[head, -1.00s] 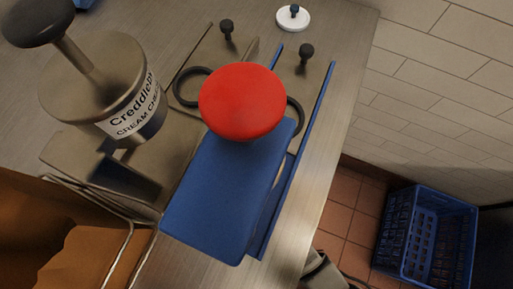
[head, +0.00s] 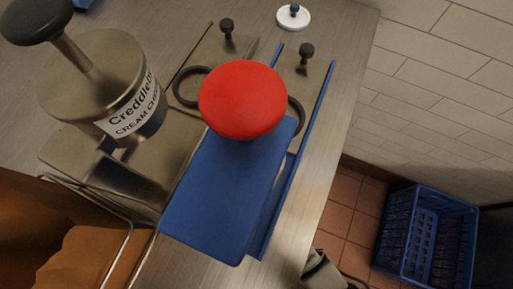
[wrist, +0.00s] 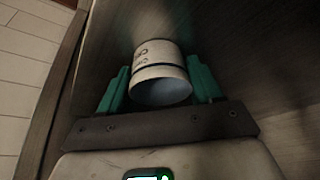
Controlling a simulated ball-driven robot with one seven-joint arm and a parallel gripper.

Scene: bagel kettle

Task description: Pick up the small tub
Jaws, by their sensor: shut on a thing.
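The small tub (wrist: 160,62) is pale with dark lettering on its side and shows in the wrist view, with its round end facing the camera. My gripper (wrist: 161,84) is shut on it, with one green finger against each side. The far end of the tub is against a dark background, and I cannot tell whether it touches a surface. I cannot make out the tub or my gripper's fingers in the head view.
A metal counter (head: 345,75) holds a steel cream cheese dispenser (head: 95,85), a blue-sided unit (head: 225,195) with a red round top (head: 243,98), and a white disc with a knob (head: 293,18). A blue crate (head: 427,240) stands on the tiled floor at right.

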